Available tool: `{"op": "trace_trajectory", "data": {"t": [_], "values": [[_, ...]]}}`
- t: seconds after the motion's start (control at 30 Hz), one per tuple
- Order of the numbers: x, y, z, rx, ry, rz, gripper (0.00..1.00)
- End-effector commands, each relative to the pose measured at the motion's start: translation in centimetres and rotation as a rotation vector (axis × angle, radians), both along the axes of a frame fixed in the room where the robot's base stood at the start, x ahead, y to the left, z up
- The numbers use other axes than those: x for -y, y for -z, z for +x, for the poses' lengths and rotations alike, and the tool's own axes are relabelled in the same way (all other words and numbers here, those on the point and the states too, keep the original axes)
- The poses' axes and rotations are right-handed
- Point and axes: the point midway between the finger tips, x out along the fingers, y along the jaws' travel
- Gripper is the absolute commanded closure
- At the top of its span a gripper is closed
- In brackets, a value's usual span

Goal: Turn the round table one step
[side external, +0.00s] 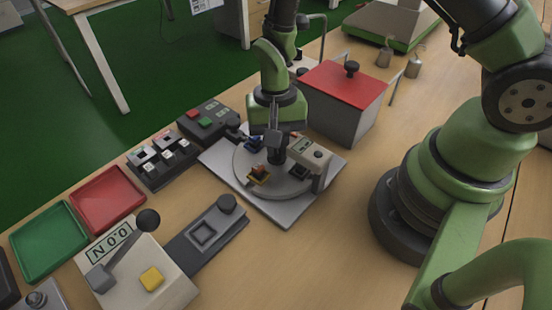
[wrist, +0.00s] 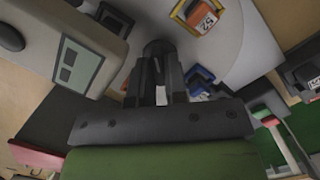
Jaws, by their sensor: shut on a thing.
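The round table (side external: 288,186) is a grey disc on a square light plate (side external: 285,212); it also shows in the wrist view (wrist: 238,48). A dark round knob (wrist: 158,47) stands near its middle. My gripper (side external: 275,142) points down over the disc, and its dark fingers (wrist: 160,78) are shut on the knob. A yellow nest (side external: 260,180) with an orange part (wrist: 203,17) sits on the disc's near-left side. A blue nest (side external: 252,143) sits further back, partly behind my gripper. The fingertips partly hide the knob.
A beige tester head (side external: 316,155) overhangs the disc's right side. A grey box with a red lid (side external: 343,80) stands close behind. A control box (side external: 208,121) and a block rack (side external: 160,163) are on the left. Bare wood lies in front.

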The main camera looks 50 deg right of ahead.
Motion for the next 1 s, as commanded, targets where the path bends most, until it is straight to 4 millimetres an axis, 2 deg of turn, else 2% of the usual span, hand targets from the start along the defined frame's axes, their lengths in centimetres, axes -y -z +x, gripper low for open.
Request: {"op": "trace_trajectory", "data": {"t": [1.0], "values": [[-0.67,0.05,0.02,0.001,-1.259,0.001,1.0]]}}
